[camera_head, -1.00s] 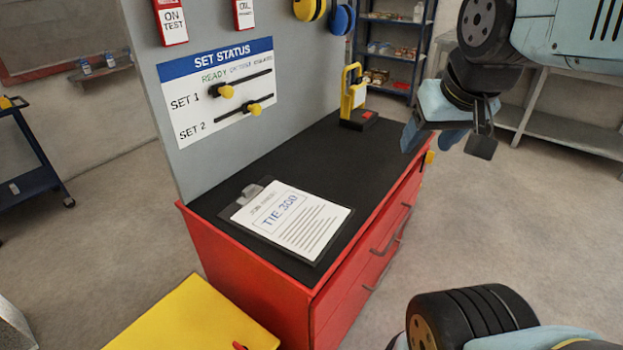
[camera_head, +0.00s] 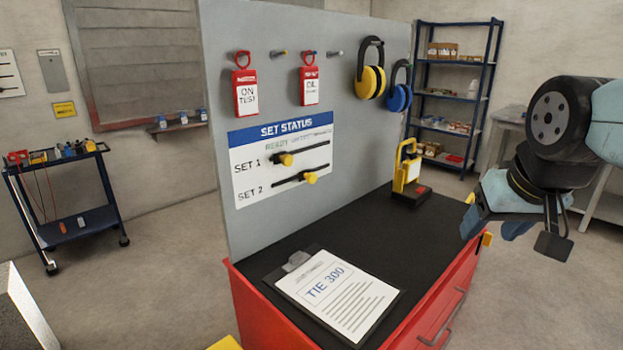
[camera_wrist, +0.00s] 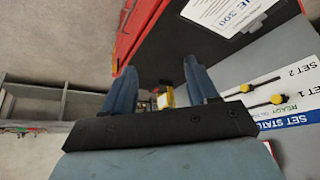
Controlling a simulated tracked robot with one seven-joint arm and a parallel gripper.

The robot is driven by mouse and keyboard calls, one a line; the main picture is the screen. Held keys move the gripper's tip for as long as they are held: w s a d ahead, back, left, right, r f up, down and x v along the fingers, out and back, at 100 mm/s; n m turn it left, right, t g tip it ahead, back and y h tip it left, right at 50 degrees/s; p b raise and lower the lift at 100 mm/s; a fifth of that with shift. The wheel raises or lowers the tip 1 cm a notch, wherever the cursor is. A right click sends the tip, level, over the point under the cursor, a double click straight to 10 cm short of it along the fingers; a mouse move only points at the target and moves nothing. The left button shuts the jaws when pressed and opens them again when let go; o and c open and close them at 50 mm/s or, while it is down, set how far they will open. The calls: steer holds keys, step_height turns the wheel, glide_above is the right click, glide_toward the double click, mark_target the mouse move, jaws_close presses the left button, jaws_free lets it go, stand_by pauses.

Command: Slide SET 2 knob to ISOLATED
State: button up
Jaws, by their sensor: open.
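The SET STATUS board (camera_head: 250,183) is fixed to the grey upright panel, with one slot per set. The SET 2 knob (camera_head: 311,178) is yellow and sits in the lower slot, right of the slot's middle. The SET 1 knob (camera_head: 286,159) is yellow and sits further left in the upper slot. The wrist view shows the SET 2 knob (camera_wrist: 249,88) and SET 1 knob (camera_wrist: 279,99) at its right edge. My gripper (camera_wrist: 157,82) is open and empty, its blue fingers apart. In the head view it is at the right, clear of the board.
A red cabinet with a black top (camera_head: 300,232) stands below the board. A clipboard (camera_head: 335,293) and a yellow lamp-like device (camera_head: 407,170) rest on it. Red tags (camera_head: 245,92) and yellow ear defenders (camera_head: 371,80) hang above. A blue trolley (camera_head: 65,200) stands at left.

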steer(key=w+n+t, duration=0.1)
steer(key=w+t, duration=0.2)
steer(key=w, duration=1)
steer(key=n+t+y, duration=0.3)
steer(key=n+y, duration=0.6)
steer(key=y, duration=0.4)
glide_toward(314, 178)
steer(key=x, duration=1.1)
steer(key=shift+a, duration=0.1)
jaws_close()
